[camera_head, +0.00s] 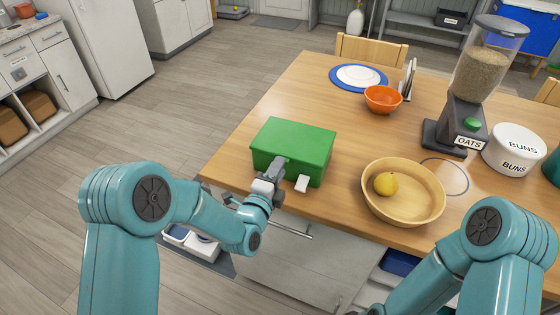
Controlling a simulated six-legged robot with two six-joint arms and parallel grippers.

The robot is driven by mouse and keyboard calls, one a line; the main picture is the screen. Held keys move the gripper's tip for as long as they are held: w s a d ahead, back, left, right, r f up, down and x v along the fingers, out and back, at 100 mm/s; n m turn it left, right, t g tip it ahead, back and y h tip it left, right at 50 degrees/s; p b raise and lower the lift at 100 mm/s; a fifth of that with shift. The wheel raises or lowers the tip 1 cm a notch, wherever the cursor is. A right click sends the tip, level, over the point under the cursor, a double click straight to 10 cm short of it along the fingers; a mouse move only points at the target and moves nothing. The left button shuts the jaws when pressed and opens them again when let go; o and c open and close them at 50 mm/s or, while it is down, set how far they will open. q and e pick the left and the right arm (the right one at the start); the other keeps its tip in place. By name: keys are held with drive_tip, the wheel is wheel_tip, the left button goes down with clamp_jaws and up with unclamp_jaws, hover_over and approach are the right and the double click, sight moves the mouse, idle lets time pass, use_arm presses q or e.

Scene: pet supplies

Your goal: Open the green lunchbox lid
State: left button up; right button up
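The green lunchbox (296,138) sits on the wooden table near its left front corner, with its lid closed. A white latch (302,183) shows low on its front, right of my gripper. My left gripper (279,164) is at the front face of the lunchbox, left of this latch. The gripper covers part of the front, and I cannot tell if its fingers are open, shut or touching the box. My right arm (485,250) comes in at the lower right; its gripper is not visible.
A wooden bowl (430,207) with a yellow fruit (386,184) stands right of the lunchbox. An orange bowl (382,99), a blue-rimmed plate (337,77), an oats dispenser (467,118) and a white buns container (514,150) stand further back. The table (318,88) is clear behind the lunchbox.

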use_arm(q)
drive_tip(key=shift+x, duration=0.95)
clamp_jaws()
drive_tip(key=shift+f, duration=0.1)
idle(0.6)
